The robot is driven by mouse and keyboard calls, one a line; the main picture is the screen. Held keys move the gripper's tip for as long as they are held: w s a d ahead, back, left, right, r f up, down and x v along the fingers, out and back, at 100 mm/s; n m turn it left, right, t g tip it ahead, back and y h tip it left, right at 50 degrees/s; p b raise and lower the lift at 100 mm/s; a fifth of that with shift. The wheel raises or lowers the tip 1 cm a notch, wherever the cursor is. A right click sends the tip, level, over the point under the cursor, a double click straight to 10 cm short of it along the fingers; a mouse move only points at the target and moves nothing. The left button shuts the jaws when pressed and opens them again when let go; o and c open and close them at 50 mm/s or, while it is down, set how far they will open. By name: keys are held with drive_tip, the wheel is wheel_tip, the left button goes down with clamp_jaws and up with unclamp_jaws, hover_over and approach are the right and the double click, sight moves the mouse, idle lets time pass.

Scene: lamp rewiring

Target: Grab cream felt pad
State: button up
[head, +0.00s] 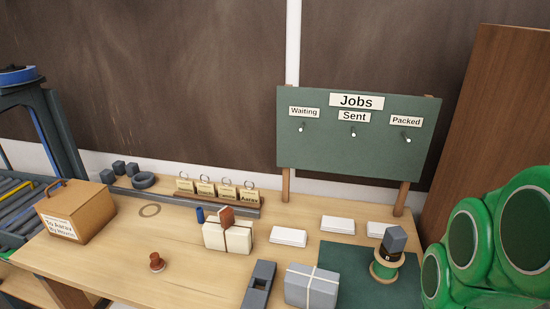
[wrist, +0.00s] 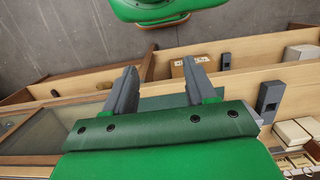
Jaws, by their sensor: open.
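I cannot pick out a cream felt pad for certain. A cream block with a pale band (head: 228,236) stands on the bench in the head view, with a red-brown piece on top. Several flat white pieces (head: 289,237) lie to its right; their material is unclear. In the wrist view my gripper (wrist: 160,66) is open, with nothing between its fingers. Cream blocks (wrist: 291,134) show there at the lower right, well apart from the fingers. The gripper is not visible in the head view; my green arm fills the right edge.
The wooden bench (head: 110,262) holds a cardboard box (head: 75,212), a red-brown knob (head: 157,262), a dark slotted block (head: 259,286) and a grey strapped block (head: 311,287). A spool (head: 384,266) with a grey piece above stands on the green mat (head: 345,262). A Jobs board (head: 340,160) stands behind.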

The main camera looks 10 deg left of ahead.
drive_tip(key=shift+a, duration=0.1)
drive_tip(key=w+a+f+m+g+y, duration=0.15)
drive_tip(key=w+a+y, duration=0.35)
drive_tip(key=a, duration=0.9)
drive_tip(key=w+a+m+g+y, duration=0.15)
drive_tip(key=w+a, duration=0.55)
drive_tip(key=a, duration=0.7)
drive_tip(key=w+a+m+y, duration=0.35)
drive_tip(key=w+a, duration=0.25)
drive_tip(key=a, duration=0.8)
drive_tip(key=w+a+f+m+y, duration=0.2)
drive_tip(key=w+a+f+m, duration=0.3)
drive_tip(key=a, duration=0.4)
drive_tip(key=m+t+y, duration=0.1)
drive_tip(key=m+t, duration=0.1)
drive_tip(key=m, duration=0.2)
approach(151, 264)
drive_tip(key=shift+s+a+r, duration=0.15)
drive_tip(key=shift+a+r, duration=0.45)
drive_tip(key=shift+a, duration=0.25)
drive_tip(key=shift+a+f, duration=0.25)
drive_tip(key=shift+f, duration=0.1)
drive_tip(key=shift+x, duration=3.75)
drive_tip(key=shift+c, duration=0.3)
